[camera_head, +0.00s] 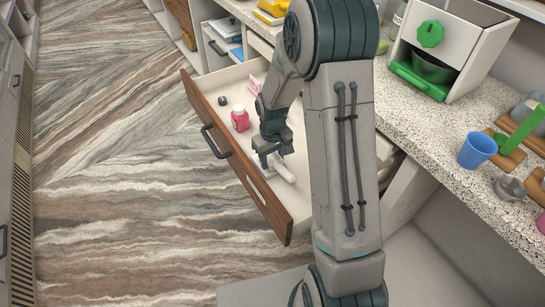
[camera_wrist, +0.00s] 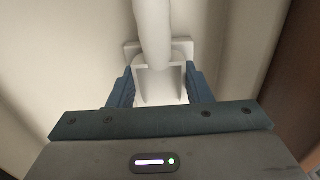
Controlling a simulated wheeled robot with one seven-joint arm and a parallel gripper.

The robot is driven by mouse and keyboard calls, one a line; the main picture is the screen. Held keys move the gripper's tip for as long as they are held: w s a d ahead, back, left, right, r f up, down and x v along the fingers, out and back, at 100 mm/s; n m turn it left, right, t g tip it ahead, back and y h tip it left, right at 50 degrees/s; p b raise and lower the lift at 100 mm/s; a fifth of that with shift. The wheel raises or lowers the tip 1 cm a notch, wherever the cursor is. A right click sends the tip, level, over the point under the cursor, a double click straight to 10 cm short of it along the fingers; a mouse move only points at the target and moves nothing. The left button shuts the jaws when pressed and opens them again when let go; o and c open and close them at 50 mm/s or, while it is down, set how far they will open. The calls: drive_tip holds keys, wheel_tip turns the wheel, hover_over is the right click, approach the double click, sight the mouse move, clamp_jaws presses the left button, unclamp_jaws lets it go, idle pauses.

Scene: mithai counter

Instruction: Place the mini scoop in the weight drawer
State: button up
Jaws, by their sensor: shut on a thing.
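My gripper (camera_head: 268,156) is down inside the open weight drawer (camera_head: 283,213), near its right-hand end. It is shut on the white mini scoop (camera_head: 283,172), which also shows in the wrist view (camera_wrist: 154,30). There the scoop's squared end is between the two blue fingers (camera_wrist: 160,88) and its rounded white length runs away toward the top. The scoop is low over the drawer floor. I cannot tell whether it touches the floor. My arm hides part of the drawer's right side.
In the drawer are a pink-red bottle (camera_head: 240,119), a small dark piece (camera_head: 222,101) and a pink item (camera_head: 255,85). The drawer's wooden front (camera_head: 240,165) stands out over the marbled floor. The speckled counter (camera_head: 425,125) holds a blue cup (camera_head: 477,151) and a white-green box (camera_head: 447,45).

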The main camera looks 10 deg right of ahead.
drive_tip(key=shift+f, duration=0.25)
drive_tip(key=o, duration=1)
wheel_tip(320, 180, up, 12)
drive_tip(key=p, duration=0.2)
drive_tip(key=s+r+m, duration=0.1)
drive_tip(key=s+r, duration=0.2)
drive_tip(key=s, duration=0.3)
drive_tip(key=s+r+m+t, duration=0.1)
drive_tip(key=s+r, duration=0.3)
drive_tip(key=s, duration=0.3)
drive_tip(key=s+r+m+t, duration=0.1)
drive_tip(key=s+r, duration=0.3)
drive_tip(key=s, duration=0.3)
drive_tip(key=shift+s+d+m, duration=0.25)
drive_tip(key=shift+m, duration=0.05)
